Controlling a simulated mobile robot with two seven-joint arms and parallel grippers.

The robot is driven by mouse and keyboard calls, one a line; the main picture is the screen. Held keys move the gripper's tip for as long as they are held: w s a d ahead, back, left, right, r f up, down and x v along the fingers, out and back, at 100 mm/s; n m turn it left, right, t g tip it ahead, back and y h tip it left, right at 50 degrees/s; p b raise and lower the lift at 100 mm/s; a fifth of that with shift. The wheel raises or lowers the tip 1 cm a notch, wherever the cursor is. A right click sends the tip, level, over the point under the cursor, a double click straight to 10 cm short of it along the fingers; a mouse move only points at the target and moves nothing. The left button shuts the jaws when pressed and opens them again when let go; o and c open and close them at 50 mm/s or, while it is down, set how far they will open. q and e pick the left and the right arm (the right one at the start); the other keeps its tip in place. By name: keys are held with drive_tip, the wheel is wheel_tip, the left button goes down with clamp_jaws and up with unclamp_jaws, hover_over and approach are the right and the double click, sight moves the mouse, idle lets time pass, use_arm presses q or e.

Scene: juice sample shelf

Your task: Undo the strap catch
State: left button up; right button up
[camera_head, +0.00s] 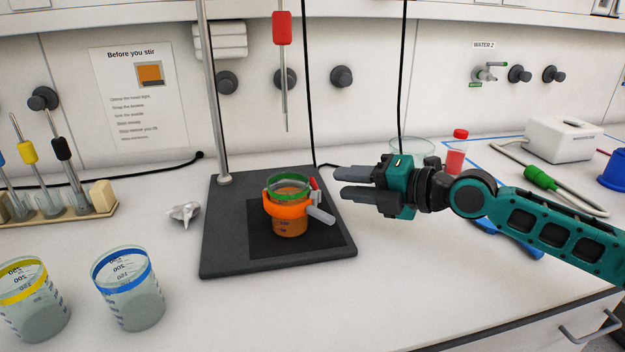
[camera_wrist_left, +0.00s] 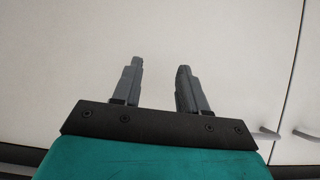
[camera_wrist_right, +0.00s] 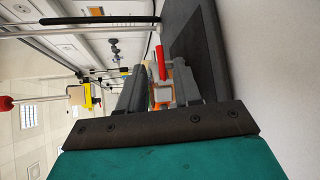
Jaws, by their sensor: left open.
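A beaker with a green rim and brown liquid (camera_head: 290,222) stands on a dark mat. An orange strap (camera_head: 283,208) runs around it. On the strap's right side are a small red lever (camera_head: 313,183) and a grey tab (camera_head: 321,215). My right gripper (camera_head: 338,183) is open, to the right of the catch and apart from it, fingers pointing at it. The right wrist view shows the red lever (camera_wrist_right: 160,62) and orange strap (camera_wrist_right: 163,94) beyond the spread fingers. My left gripper (camera_wrist_left: 160,68) is open and empty, facing white cabinet fronts; the head view does not show it.
The beaker's black stand base (camera_head: 225,255) carries an upright metal rod (camera_head: 211,90). A red-handled probe (camera_head: 282,30) hangs above. Yellow-rimmed (camera_head: 33,305) and blue-rimmed (camera_head: 130,290) beakers stand at front left. A red-capped bottle (camera_head: 456,155) stands behind my right arm.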

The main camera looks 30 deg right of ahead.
sight(312, 178)
drive_tip(key=shift+p+x, duration=0.6)
drive_tip(key=shift+x, duration=3.65)
drive_tip(key=shift+c, duration=0.5)
clamp_jaws()
